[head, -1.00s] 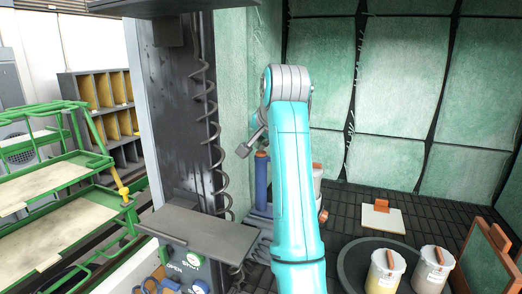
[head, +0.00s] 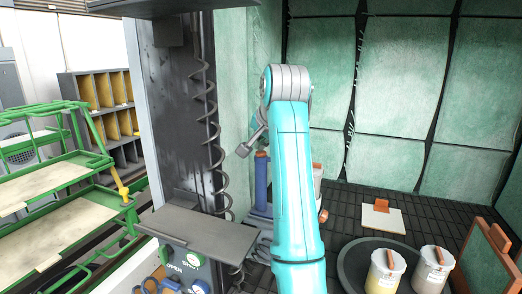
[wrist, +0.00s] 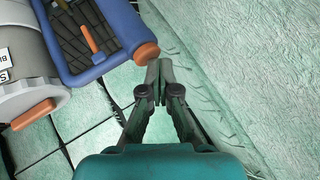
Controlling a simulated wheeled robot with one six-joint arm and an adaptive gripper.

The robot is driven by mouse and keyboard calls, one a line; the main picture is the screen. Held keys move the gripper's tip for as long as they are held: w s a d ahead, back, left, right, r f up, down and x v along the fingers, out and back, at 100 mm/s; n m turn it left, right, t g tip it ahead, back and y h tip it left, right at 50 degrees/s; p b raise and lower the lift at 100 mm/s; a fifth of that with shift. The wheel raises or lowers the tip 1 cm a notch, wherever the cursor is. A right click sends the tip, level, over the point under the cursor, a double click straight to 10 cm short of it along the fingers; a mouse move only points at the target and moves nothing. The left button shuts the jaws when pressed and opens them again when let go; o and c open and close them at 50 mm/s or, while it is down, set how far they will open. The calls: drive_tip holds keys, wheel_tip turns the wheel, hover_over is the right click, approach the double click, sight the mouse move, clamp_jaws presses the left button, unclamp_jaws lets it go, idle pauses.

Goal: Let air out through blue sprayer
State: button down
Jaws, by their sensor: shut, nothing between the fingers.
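The blue sprayer (head: 261,182) stands upright with an orange top, left of my arm and partly hidden by it. In the wrist view, a blue body (wrist: 98,42) with an orange cap (wrist: 146,53), seemingly the same sprayer, is at the upper left. My gripper (wrist: 160,72) is shut and empty. Its fingertips are just right of and below the orange cap; I cannot tell whether they touch it. In the head view my arm hides much of the area around the sprayer.
A grey shelf (head: 200,228) juts out at front left above a panel with OPEN and SHUT labels. A coiled hose (head: 212,130) hangs behind it. Two lidded buckets (head: 385,270) stand at front right. Green padded walls (head: 405,70) close the back.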

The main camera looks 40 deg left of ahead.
sight(262, 152)
drive_tip(key=shift+r, duration=0.9)
drive_tip(key=shift+r, duration=0.1)
drive_tip(key=shift+r, duration=2.4)
